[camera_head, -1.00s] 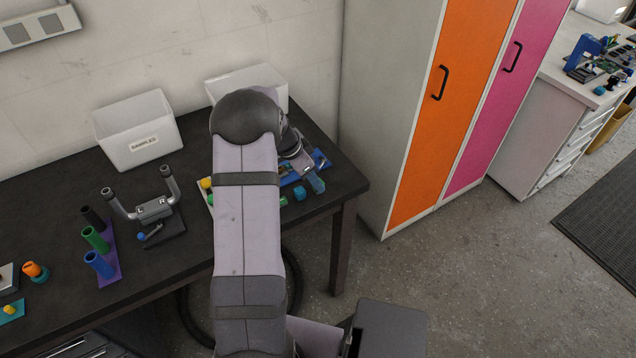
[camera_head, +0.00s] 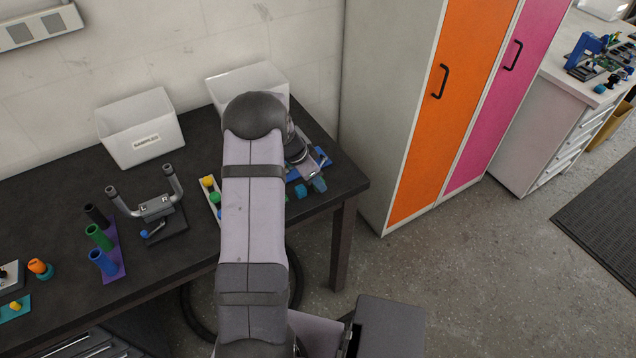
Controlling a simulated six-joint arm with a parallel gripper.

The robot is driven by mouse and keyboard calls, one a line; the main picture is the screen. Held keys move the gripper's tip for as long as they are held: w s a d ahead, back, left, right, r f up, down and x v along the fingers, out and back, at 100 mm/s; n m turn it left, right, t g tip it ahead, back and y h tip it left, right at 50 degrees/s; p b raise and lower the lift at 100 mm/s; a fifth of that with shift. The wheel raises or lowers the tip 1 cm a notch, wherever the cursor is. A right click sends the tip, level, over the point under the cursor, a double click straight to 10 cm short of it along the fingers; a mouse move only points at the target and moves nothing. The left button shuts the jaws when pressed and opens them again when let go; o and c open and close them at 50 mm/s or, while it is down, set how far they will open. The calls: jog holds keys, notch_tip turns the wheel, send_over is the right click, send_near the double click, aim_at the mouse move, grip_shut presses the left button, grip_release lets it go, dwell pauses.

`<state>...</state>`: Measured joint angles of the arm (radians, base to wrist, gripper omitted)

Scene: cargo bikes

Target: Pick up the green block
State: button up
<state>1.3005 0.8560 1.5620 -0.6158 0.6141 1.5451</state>
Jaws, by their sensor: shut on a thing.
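My gripper (camera_head: 308,170) shows just past the right side of my arm, near the right end of the dark table. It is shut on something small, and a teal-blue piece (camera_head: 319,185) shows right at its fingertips. I cannot clearly make out how the jaws sit on it. A second small blue piece (camera_head: 300,191) is just left of it. A green block (camera_head: 215,198) shows left of my arm on a pale strip, below a yellow one (camera_head: 208,181). My arm hides the table between these.
Two white bins stand at the back, one labelled SAMPLES (camera_head: 140,130). A handlebar stand (camera_head: 155,208) and a purple rack (camera_head: 111,262) with tubes are on the left. A blue tray (camera_head: 322,158) lies beside my gripper. An orange cabinet (camera_head: 428,130) stands right of the table (camera_head: 342,180).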

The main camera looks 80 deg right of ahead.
jog(key=shift+r, duration=0.1)
notch_tip(320, 180, up, 10)
jog(key=b, duration=0.3)
dwell(0.3)
